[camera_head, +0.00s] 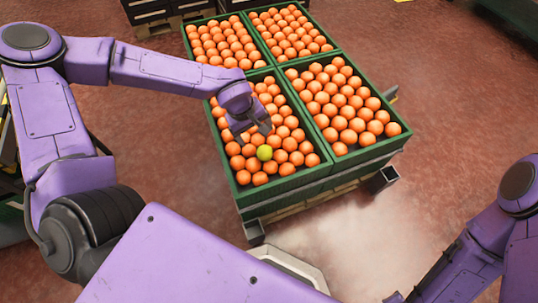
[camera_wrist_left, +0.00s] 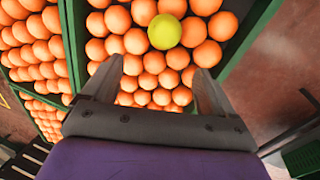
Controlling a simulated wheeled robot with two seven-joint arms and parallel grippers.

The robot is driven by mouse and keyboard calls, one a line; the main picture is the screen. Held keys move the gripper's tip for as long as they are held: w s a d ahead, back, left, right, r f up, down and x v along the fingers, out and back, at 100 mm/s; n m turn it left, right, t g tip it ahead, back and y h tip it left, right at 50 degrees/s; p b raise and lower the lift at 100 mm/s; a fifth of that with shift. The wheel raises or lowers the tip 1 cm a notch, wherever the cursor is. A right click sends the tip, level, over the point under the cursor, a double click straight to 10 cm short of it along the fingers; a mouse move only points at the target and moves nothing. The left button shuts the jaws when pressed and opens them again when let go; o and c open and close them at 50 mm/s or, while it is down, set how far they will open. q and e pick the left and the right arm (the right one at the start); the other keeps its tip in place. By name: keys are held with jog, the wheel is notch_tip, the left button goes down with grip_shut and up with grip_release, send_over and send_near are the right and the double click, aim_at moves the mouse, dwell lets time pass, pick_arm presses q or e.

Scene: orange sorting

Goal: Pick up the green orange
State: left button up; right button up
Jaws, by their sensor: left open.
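The green orange (camera_head: 264,152) is yellow-green and lies on top of the orange ones in the near left compartment of the green crate (camera_head: 285,190). It also shows in the left wrist view (camera_wrist_left: 164,31), at the top middle, beyond the fingertips. My left gripper (camera_head: 254,133) is over that compartment, just behind the green orange in the head view. In the left wrist view its two fingers (camera_wrist_left: 156,80) are apart with nothing held between them. My right arm shows at the lower right of the head view, but its gripper fingers are not clearly visible.
Several oranges (camera_head: 345,105) fill the other compartments. Green dividers and rims (camera_head: 291,94) stand between them. The crates rest on a pallet base with grey metal corners (camera_head: 384,178). Dark crates (camera_head: 146,10) stand at the back. The reddish floor (camera_head: 440,120) to the right is clear.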

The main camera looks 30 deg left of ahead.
aim_at(263, 149)
pick_arm(q)
jog(key=b+x, duration=0.2)
jog(key=x, duration=0.3)
jog(key=shift+s+d+f, duration=0.1)
jog(key=shift+s+d, duration=0.05)
jog(key=shift+d, duration=0.05)
jog(key=f+b, duration=0.1)
jog(key=f, duration=0.1)
jog(key=d+f+b, duration=0.1)
jog(key=f+b, duration=0.1)
jog(key=f, duration=0.1)
jog(key=shift+d, duration=0.2)
jog(key=shift+r, duration=0.2)
jog(key=c, duration=1.2)
